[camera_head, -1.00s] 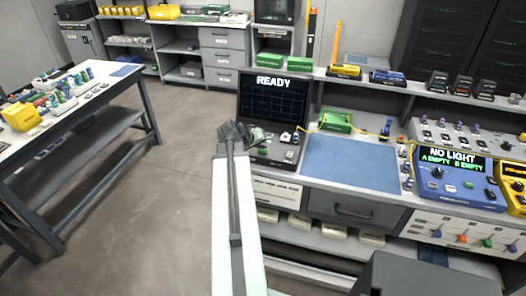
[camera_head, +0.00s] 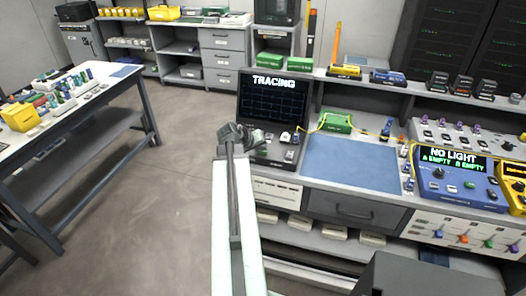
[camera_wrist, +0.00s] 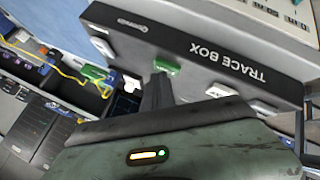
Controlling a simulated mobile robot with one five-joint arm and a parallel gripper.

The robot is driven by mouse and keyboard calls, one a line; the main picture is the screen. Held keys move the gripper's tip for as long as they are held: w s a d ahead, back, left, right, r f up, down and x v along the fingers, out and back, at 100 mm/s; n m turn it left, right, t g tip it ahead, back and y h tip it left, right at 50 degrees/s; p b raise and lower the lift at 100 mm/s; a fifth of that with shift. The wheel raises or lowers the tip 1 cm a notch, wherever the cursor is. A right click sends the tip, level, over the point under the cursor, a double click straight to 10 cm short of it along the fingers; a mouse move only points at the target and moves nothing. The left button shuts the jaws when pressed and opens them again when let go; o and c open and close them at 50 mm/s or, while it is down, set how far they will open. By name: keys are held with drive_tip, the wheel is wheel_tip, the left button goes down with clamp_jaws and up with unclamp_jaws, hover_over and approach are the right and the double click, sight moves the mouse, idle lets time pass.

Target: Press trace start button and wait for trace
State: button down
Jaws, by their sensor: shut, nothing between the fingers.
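The trace box (camera_head: 273,105) stands at the left end of the bench, its dark screen reading "TRACING" above a grid. Its panel shows in the wrist view with the label "TRACE BOX" (camera_wrist: 228,63), upside down. A green button (camera_wrist: 167,66) sits on that panel among pale buttons; it also shows in the head view (camera_head: 262,153). My gripper (camera_head: 256,137) is over the left side of the panel. In the wrist view my shut, empty gripper (camera_wrist: 158,82) has its dark tip right beside the green button. I cannot tell whether it touches.
A blue mat (camera_head: 350,163) lies right of the trace box, with a yellow fibre (camera_head: 365,132) and a green box (camera_head: 336,122) behind it. A blue meter (camera_head: 455,180) reads "NO LIGHT", "A EMPTY B EMPTY". A side table (camera_head: 75,100) stands left across open floor.

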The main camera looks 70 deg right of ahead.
sight(261, 152)
drive_tip(key=shift+r+p, duration=0.85)
wheel_tip(261, 152, up, 5)
drive_tip(key=p, duration=0.5)
idle(0.6)
